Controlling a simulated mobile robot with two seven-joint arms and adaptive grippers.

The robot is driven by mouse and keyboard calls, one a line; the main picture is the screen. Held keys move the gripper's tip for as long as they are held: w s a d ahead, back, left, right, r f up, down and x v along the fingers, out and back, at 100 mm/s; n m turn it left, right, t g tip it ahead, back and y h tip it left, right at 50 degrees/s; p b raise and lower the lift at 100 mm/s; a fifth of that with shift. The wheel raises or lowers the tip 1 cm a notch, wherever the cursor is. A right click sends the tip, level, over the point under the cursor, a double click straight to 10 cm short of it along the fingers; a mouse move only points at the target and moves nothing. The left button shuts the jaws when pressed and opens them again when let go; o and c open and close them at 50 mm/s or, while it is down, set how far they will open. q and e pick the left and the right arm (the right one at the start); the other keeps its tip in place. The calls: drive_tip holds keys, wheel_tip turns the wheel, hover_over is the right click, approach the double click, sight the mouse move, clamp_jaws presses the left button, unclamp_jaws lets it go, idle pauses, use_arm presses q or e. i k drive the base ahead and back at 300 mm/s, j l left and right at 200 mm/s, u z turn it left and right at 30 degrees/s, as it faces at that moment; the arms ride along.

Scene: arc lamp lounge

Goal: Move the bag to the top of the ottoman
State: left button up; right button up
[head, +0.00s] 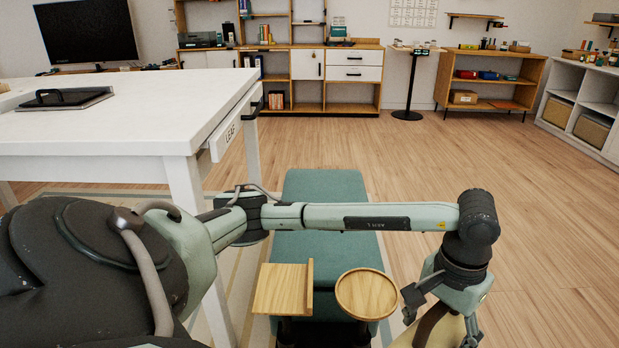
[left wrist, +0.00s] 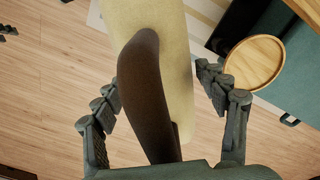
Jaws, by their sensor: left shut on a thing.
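The bag shows as a cream body (left wrist: 175,100) with a dark brown strap handle (left wrist: 145,75) in the left wrist view. In the head view only its upper part (head: 453,332) shows at the bottom edge. My left gripper (head: 440,322) is shut on the bag's handle, with its fingers on either side of it. The bag hangs to the right of the ottoman. The ottoman (head: 325,188) is a long teal padded block in the middle of the head view, partly covered by my left forearm. My right gripper is not in view.
A square wooden top (head: 281,290) and a round wooden tray (head: 366,293) stand before the ottoman's near end. A white table (head: 150,125) is on the left. Open wood floor (head: 540,220) lies to the right. Shelves (head: 490,80) line the back wall.

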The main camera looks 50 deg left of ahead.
sight(326, 244)
drive_tip(key=i+l+u, duration=0.3)
drive_tip(key=i+u, duration=0.2)
drive_tip(key=i+l+u, duration=0.7)
drive_tip(key=l+u, duration=0.25)
